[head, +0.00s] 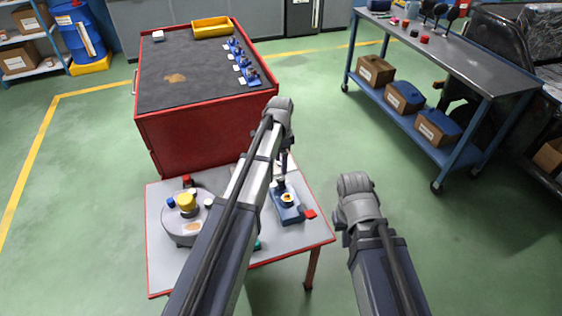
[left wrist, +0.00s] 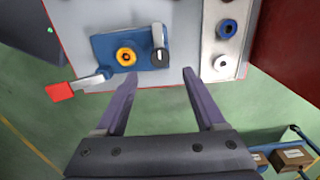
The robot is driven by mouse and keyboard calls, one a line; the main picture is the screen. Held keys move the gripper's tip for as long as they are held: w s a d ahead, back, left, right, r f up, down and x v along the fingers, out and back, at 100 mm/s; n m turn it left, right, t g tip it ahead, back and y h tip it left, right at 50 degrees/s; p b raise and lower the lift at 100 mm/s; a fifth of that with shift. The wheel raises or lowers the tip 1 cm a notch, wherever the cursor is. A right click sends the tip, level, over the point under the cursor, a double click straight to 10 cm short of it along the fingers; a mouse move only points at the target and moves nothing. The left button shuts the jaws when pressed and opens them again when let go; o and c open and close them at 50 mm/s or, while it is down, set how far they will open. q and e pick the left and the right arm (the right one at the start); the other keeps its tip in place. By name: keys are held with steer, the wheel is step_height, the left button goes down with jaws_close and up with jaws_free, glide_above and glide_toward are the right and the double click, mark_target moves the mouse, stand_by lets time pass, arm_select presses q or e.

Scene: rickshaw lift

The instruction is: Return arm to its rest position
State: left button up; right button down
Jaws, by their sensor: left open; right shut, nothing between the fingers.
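My left arm (head: 235,200) reaches up over the small red-edged table (head: 163,262) in the head view, its wrist bent down. My left gripper (left wrist: 162,92) is open in the left wrist view, with nothing between its two fingers. Just beyond the fingertips is a blue fixture (left wrist: 100,46) with a yellow ring and a red-ended lever (left wrist: 60,91). The fixture also shows in the head view (head: 286,214). My right arm (head: 375,250) is folded to the right of the table; its gripper is hidden.
A round grey fixture (head: 180,228) with a yellow knob stands on the table's left. A red cabinet (head: 200,135) with a dark top stands behind. A blue-framed workbench (head: 440,62) with boxes is at right. Green floor lies open between.

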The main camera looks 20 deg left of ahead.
arm_select(q)
steer(key=shift+r, duration=0.4)
arm_select(e)
steer(key=shift+r, duration=0.4)
arm_select(q)
steer(key=s+d+r+n+p, duration=0.2)
steer(key=s+d+r+p, duration=0.1)
steer(key=s, duration=0.5)
steer(key=s+d+r+n+p, duration=0.3)
steer(key=s+d+r+p, duration=0.1)
steer(key=s, duration=0.4)
steer(key=s+d+r+n+y+p, duration=0.1)
steer(key=s+d+r+n+p, duration=0.1)
steer(key=s+d, duration=0.4)
steer(key=shift+s+r+n+p, duration=0.3)
steer(key=shift+s+r+p, duration=0.65)
steer(key=shift+s, duration=0.2)
arm_select(e)
step_height(320, 180, up, 11)
steer(key=shift+f, duration=0.15)
